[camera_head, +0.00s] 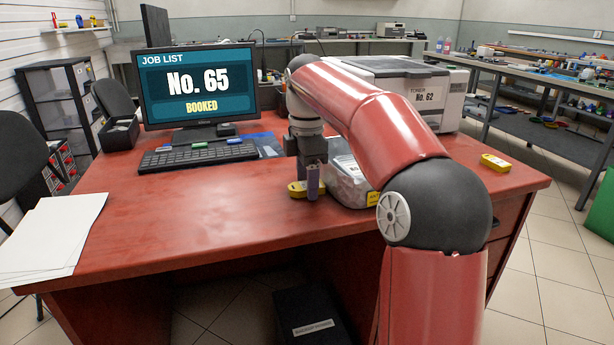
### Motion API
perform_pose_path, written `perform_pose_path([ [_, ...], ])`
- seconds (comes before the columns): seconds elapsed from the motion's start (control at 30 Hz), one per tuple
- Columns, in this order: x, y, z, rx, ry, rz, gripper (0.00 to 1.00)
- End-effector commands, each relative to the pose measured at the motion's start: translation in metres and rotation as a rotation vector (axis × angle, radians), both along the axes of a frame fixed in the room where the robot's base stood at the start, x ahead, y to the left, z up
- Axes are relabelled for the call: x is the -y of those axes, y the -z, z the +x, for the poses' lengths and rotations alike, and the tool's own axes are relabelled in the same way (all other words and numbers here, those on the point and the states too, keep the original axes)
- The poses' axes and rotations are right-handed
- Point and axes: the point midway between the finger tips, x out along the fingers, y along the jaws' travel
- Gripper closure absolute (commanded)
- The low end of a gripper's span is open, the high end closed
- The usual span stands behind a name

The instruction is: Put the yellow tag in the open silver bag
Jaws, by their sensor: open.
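A silver bag (349,187) lies on the red desk, partly hidden behind my arm; a yellow label shows at its right front. I cannot see clearly into its mouth. A yellow tag (296,190) lies on the desk just left of the bag. My gripper (309,189) points down right at this tag, its fingers open and low over the desk, hiding part of it. I cannot tell whether the fingers touch the tag. A second yellow tag (496,163) lies apart near the desk's right edge.
A monitor (197,90) reading "No. 65 BOOKED" and a keyboard (198,155) stand at the left back of the red desk (190,210). Papers (50,238) lie at the left edge. The front middle is clear.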

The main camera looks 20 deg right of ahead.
Motion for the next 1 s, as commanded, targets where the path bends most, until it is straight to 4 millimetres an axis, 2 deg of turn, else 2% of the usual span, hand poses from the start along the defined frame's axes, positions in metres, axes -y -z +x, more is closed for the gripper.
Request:
perform_pose_path([
  [0.17, 0.000, -0.012, 0.001, 0.003, 0.000, 0.000, 0.43],
  [0.27, 0.000, -0.030, 0.001, 0.003, 0.000, 0.001, 0.43],
  [0.47, -0.001, -0.081, 0.001, 0.004, -0.002, 0.000, 0.43],
  [0.6, -0.001, -0.098, 0.001, 0.003, -0.002, 0.001, 0.43],
  [0.8, 0.000, -0.115, 0.001, 0.001, -0.001, 0.002, 0.43],
  [1.0, 0.000, -0.122, 0.000, 0.000, -0.001, -0.001, 0.43],
])
